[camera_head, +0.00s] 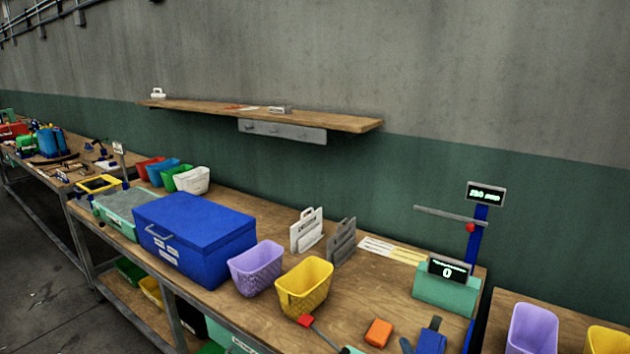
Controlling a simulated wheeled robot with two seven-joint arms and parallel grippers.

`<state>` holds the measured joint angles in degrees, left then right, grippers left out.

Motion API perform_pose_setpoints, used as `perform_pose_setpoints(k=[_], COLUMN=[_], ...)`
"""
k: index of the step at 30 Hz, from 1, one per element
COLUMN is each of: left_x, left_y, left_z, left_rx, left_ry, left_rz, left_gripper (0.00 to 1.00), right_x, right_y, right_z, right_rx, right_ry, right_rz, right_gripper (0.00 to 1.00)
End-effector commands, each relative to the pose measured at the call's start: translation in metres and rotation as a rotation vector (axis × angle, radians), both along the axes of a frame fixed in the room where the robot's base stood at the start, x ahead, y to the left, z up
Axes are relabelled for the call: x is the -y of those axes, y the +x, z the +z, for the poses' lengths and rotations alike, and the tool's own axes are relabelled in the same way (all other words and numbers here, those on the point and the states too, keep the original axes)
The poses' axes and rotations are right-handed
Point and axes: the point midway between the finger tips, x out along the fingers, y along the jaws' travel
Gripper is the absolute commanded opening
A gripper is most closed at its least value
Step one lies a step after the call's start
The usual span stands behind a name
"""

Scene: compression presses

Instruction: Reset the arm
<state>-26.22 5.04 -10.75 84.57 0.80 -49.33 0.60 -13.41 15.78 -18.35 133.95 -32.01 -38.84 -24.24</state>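Neither of my grippers shows in the head view, and no part of my arms can be made out. The view holds a long wooden workbench (240,306) against a wall. A teal device (445,290) with a small display reading 0 stands at its right end. A blue post (478,240) rises behind it, with a grey bar, a red knob and a second lit display at the top.
On the bench stand a blue lidded box (195,235), a purple basket (256,268) and a yellow basket (303,287). An orange block (378,333) and a blue tool (432,339) lie in front. A wooden shelf (340,121) hangs above. Another bench (490,335) stands at right.

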Motion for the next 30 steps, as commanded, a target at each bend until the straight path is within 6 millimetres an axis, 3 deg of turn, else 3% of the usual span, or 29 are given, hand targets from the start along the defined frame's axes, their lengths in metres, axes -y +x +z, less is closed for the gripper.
perform_pose_setpoints(k=[6, 12, 21, 30], left_x=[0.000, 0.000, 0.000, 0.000], left_y=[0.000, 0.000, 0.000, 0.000], left_z=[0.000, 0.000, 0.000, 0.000], left_rx=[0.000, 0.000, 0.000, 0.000], left_ry=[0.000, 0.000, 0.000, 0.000], left_rz=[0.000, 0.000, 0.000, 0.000], left_gripper=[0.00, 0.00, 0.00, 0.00], right_x=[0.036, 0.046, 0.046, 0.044], right_y=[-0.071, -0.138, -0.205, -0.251], right_z=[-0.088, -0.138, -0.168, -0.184], right_rx=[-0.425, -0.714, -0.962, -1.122], right_ry=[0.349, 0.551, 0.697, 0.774], right_rz=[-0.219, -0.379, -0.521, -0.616], right_gripper=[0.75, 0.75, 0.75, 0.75])
